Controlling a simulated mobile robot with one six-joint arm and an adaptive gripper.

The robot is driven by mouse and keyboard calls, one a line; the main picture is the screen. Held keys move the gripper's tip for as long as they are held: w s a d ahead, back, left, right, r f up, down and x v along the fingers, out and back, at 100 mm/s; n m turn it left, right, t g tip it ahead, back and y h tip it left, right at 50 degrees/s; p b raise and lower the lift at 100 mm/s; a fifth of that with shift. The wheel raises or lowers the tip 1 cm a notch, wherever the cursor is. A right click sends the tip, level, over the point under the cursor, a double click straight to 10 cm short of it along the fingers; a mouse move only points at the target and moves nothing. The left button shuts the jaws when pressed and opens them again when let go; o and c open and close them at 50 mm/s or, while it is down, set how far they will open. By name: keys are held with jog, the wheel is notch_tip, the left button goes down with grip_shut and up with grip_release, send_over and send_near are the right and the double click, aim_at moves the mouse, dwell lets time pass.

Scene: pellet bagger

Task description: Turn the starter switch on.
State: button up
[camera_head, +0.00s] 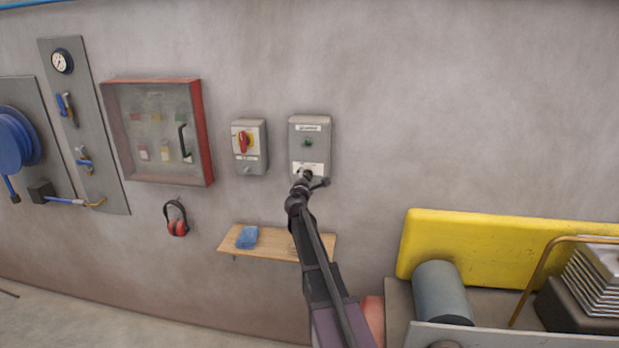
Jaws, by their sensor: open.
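The labels are too small to read, so I cannot tell which one is named starter. My gripper (312,180) is open at the lower edge of the right box. I cannot tell whether it touches it, and any knob there is hidden.
A wooden shelf (270,246) with a blue cloth (247,237) sits below the boxes. A red-framed cabinet (207,140) and ear defenders (177,220) are to the left. A yellow machine panel (480,240) and grey cylinder (442,292) stand lower right. The upper right wall is bare.

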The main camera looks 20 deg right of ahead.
jog(key=shift+x, duration=0.9)
jog(key=shift+c, duration=0.2)
